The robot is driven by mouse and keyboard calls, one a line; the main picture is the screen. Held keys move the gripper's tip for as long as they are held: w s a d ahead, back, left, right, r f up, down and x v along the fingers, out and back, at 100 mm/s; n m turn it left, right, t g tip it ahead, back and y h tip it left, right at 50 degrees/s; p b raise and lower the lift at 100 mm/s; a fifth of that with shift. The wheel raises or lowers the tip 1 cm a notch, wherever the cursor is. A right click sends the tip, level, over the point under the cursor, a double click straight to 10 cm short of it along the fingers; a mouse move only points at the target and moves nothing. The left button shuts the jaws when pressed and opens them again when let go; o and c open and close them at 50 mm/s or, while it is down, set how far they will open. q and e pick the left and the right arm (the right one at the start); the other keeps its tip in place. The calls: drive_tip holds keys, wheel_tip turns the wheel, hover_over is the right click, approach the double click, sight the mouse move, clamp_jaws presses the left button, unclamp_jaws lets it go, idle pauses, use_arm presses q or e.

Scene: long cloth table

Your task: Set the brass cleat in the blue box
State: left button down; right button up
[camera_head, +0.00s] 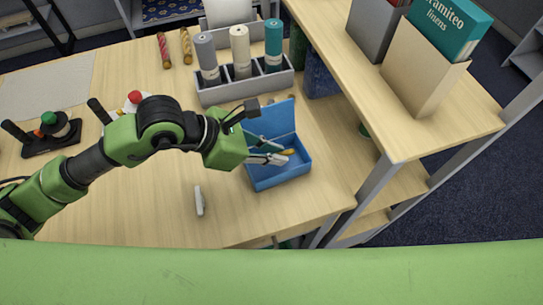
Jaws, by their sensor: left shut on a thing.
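The blue box (281,178) stands open on the table, its lid raised at the back. My left gripper (283,153) reaches in from the left over the box, its fingers pointing right. It is shut on a small yellow brass-coloured piece, the brass cleat (289,152), which shows at the fingertips. The cleat is over or inside the box opening; whether it touches the floor of the box cannot be told. The fingers hide part of the box interior. My right gripper is not in view.
A grey divided rack (243,88) with several thread cones stands behind the box. A small pale object (199,200) lies on the table (140,215) in front. A raised shelf (340,75) with book holders is at right. Dark-handled tools (50,135) stand at left.

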sight(271, 168)
use_arm(q)
drive_tip(key=f, duration=0.4)
drive_tip(key=shift+w+a, duration=0.25)
drive_tip(key=shift+w, duration=0.1)
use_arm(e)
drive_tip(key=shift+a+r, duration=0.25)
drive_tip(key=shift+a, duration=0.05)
use_arm(q)
drive_tip(key=shift+f, duration=0.15)
drive_tip(key=c, duration=2.3)
unclamp_jaws()
drive_tip(key=shift+c, duration=0.2)
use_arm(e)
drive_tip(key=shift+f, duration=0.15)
